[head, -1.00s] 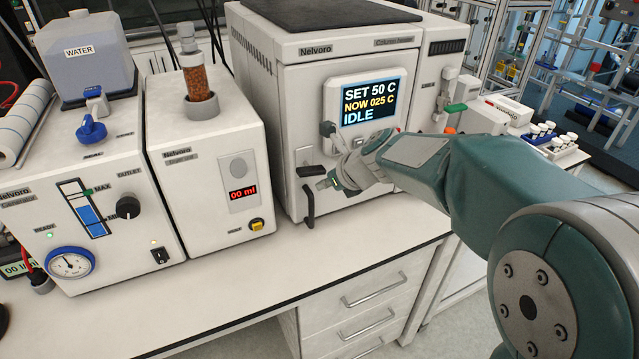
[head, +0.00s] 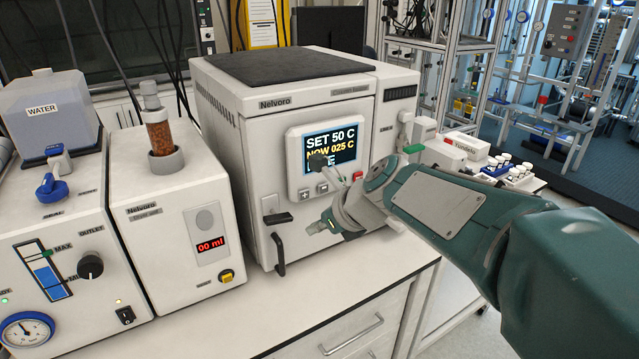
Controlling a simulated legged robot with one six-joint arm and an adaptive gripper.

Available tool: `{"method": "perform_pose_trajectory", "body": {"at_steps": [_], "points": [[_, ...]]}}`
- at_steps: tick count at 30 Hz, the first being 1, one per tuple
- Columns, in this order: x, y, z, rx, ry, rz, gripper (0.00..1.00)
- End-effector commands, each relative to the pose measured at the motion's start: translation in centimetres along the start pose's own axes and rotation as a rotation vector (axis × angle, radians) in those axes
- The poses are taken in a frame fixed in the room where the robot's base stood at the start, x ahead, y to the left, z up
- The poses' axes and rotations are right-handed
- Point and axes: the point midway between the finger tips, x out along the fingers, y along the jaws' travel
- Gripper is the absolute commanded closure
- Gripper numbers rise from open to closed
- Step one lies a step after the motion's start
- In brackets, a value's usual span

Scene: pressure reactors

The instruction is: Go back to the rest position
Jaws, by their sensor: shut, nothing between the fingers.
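My gripper (head: 318,195) is in front of the column heater, low and left of my arm's wrist. Its fingers are small in this view and appear closed, with nothing held. The column heater (head: 240,150) is a white box labelled Nelvoro with a dark top and a black door handle (head: 278,250). Its display (head: 331,148) reads SET 50 C and NOW 025 C; the line below is partly hidden by my gripper. Buttons sit under the display, partly covered by the gripper. Whether the gripper touches the panel I cannot tell.
Left of the heater stands a white unit (head: 165,240) with a red 00 ml readout and a brown-filled column (head: 160,135). Further left is a unit with a water tank (head: 45,110). Small vials (head: 508,168) stand at right. The front bench top (head: 200,325) is clear.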

Motion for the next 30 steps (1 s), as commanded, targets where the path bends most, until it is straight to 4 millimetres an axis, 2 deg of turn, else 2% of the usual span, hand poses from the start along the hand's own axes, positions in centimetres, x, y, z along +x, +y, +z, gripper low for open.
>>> {"method": "perform_pose_trajectory", "body": {"at_steps": [2, 5, 9, 17, 24, 30], "points": [[-0.6, 0.2, -0.5, -0.058, 0.010, -0.008, 1.00], [-2.2, 0.7, -1.9, -0.235, 0.043, -0.027, 1.00], [-5.2, 1.6, -5.0, -0.589, 0.125, -0.050, 1.00], [-10.0, 3.4, -11.3, -1.234, 0.316, -0.021, 1.00], [-13.7, 5.2, -17.4, -1.796, 0.521, 0.106, 1.00], [-15.7, 6.3, -21.4, -2.147, 0.658, 0.265, 1.00]]}}
